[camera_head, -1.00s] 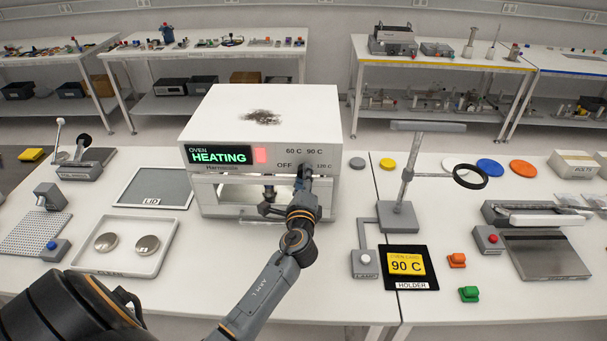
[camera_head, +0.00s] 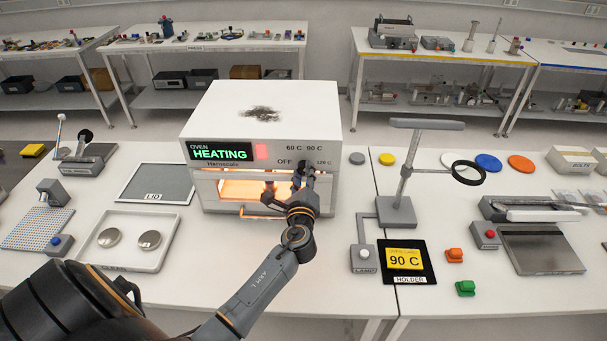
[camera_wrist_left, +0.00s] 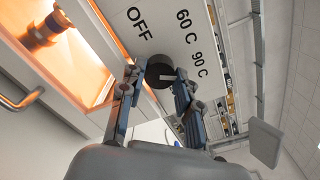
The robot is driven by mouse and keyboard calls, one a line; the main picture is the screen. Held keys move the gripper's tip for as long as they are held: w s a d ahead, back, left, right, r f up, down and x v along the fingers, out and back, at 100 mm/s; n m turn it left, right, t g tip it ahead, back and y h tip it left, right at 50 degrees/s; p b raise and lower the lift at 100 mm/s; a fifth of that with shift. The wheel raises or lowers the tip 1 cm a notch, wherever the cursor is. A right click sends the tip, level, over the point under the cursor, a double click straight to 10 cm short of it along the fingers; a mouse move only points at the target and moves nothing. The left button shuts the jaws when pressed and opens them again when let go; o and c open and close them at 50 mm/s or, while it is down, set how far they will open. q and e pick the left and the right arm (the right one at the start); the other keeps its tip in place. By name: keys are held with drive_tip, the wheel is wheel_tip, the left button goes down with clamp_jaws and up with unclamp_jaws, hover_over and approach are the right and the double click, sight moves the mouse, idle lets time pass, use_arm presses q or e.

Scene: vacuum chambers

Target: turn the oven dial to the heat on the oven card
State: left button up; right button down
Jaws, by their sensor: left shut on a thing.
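The white oven (camera_head: 262,115) stands on the table with a green HEATING display (camera_head: 221,152) and a lit orange window (camera_head: 245,189). Its front is marked OFF, 60 C, 90 C and 120 C. In the left wrist view the dark round dial (camera_wrist_left: 160,72) sits between the fingertips of my left gripper (camera_wrist_left: 155,82), which is shut on it. The dial also lies behind the gripper (camera_head: 302,176) in the head view, where its pointer is hidden. The yellow oven card (camera_head: 404,259) reads 90 C and lies in the black holder (camera_head: 426,273). My right gripper is out of view.
A lamp stand (camera_head: 397,212) stands right of the oven. A tray (camera_head: 103,259) with two metal discs and a grey lid plate (camera_head: 158,184) lie to the left.

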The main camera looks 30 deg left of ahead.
use_arm(q)
drive_tip(key=o, duration=1.1)
drive_tip(key=shift+a+r, duration=0.1)
drive_tip(key=shift+r, duration=0.15)
drive_tip(key=shift+c, duration=0.2)
drive_tip(key=shift+o, duration=0.5)
drive_tip(key=shift+w+f, duration=0.1)
drive_tip(key=shift+f, duration=0.1)
drive_tip(key=v, duration=1.2)
